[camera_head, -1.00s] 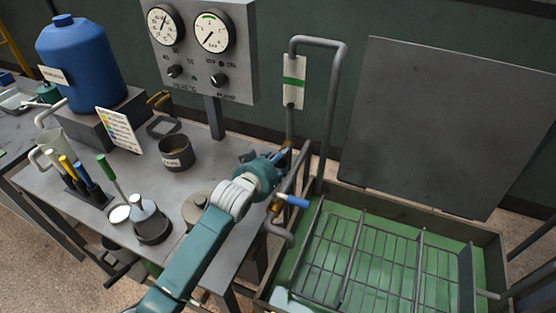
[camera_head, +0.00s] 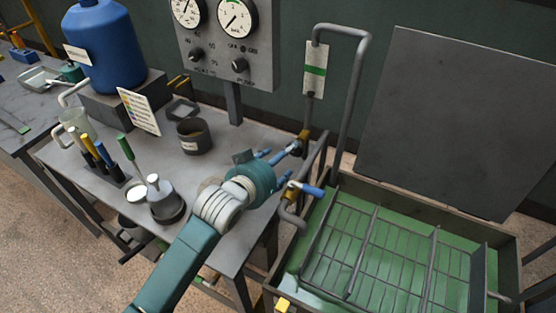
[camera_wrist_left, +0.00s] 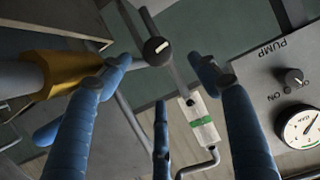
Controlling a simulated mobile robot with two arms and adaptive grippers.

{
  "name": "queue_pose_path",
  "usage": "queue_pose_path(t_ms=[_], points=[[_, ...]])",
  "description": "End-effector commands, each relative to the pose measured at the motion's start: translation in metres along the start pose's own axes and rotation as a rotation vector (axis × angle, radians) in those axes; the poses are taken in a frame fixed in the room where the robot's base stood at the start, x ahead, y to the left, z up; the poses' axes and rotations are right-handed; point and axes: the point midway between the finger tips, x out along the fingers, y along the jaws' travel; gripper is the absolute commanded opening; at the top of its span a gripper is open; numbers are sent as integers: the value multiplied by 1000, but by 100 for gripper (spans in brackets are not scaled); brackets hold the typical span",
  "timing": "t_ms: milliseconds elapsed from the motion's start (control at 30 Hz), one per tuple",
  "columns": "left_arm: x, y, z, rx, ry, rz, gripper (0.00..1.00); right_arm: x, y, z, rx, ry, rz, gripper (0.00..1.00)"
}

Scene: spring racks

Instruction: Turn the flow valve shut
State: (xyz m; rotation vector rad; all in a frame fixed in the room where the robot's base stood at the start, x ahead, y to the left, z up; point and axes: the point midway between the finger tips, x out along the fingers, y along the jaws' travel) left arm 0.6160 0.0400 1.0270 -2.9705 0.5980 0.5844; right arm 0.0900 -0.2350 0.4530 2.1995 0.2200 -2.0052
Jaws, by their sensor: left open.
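A round black knob with a white mark (camera_wrist_left: 157,50) sits on the pipe below a flow tube with a green band (camera_head: 315,70). In the head view the knob (camera_head: 293,148) is small and partly hidden by a finger, beside a brass fitting (camera_head: 304,136). The flow tube also shows in the left wrist view (camera_wrist_left: 201,121). My left gripper (camera_head: 282,164) is open and empty, its blue fingers spread and pointing at the knob. In the left wrist view the knob lies beyond the fingertips, between them, apparently untouched. My right gripper is not in view.
A brass valve with a blue lever (camera_head: 307,188) is close to the fingers on the right. A green basin with wire racks (camera_head: 365,300) lies right of the bench. A gauge panel (camera_head: 262,72) stands behind. A black pot (camera_head: 194,137) and tools stand on the bench.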

Motion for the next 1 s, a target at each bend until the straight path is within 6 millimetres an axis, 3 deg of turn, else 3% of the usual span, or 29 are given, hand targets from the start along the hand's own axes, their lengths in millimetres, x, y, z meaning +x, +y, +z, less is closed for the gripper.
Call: queue_pose_path(t_ms=[100,300,533,800,1000], points=[[-13,0,0,0,0,0,62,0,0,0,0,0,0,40],[-20,0,0,0,0,0,62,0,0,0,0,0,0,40],[-19,0,0,0,1,1,62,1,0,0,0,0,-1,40],[-8,-2,0,-65,7,42,62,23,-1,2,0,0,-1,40],[-2,-7,3,-118,-8,47,62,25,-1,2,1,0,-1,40]])
